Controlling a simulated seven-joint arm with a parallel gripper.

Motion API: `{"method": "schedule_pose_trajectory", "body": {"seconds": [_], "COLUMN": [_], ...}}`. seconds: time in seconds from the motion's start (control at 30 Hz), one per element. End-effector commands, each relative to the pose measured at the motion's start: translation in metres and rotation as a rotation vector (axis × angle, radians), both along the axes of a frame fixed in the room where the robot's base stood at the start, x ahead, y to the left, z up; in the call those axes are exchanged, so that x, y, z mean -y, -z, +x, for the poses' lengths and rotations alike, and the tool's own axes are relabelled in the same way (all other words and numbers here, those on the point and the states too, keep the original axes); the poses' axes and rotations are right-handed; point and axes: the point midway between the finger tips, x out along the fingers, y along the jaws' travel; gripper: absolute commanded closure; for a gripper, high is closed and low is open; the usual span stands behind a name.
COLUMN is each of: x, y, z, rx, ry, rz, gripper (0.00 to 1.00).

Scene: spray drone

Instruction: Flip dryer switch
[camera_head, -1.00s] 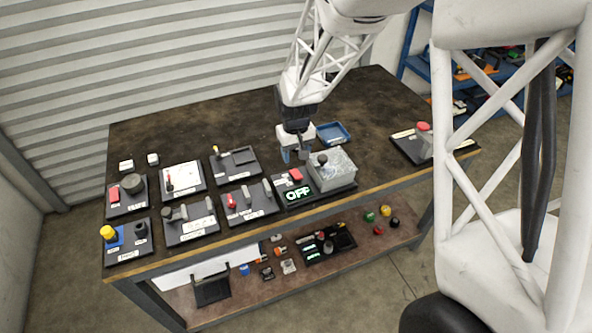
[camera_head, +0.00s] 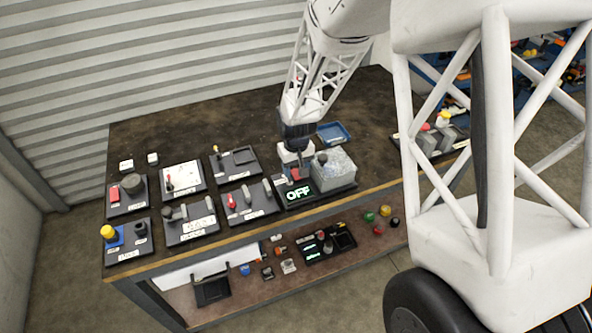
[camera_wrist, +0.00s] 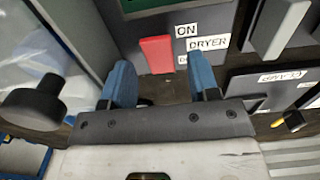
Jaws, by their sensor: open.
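The dryer switch is a red rocker (camera_wrist: 157,54) on a dark grey panel. In the wrist view it sits beside white labels reading ON and DRYER (camera_wrist: 208,42). My gripper (camera_wrist: 160,82) is open, with its two blue fingers on either side of the switch's near end and the space between them empty. Whether a finger touches the switch cannot be told. In the head view my gripper (camera_head: 291,175) is over the back of the dryer panel, which has a lit OFF display (camera_head: 299,194). The gripper partly hides the red switch there.
A clear-sided grey box (camera_head: 334,168) with a black knob (camera_wrist: 38,102) stands right beside the switch on the same panel. A lever panel (camera_head: 250,205) lies to the left. A blue tray (camera_head: 334,133) lies behind. The table's back left is clear.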

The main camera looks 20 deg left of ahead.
Motion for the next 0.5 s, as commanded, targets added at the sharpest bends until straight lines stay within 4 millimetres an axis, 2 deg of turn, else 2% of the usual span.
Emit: {"method": "schedule_pose_trajectory", "body": {"seconds": [0.2,0.5], "x": [0.0001,0.0001], "y": [0.0117,0.0137], "z": [-0.0001,-0.0001], "rx": [0.000,0.000], "ry": [0.000,0.000], "rz": [0.000,0.000], "gripper": [0.45,0.45]}}
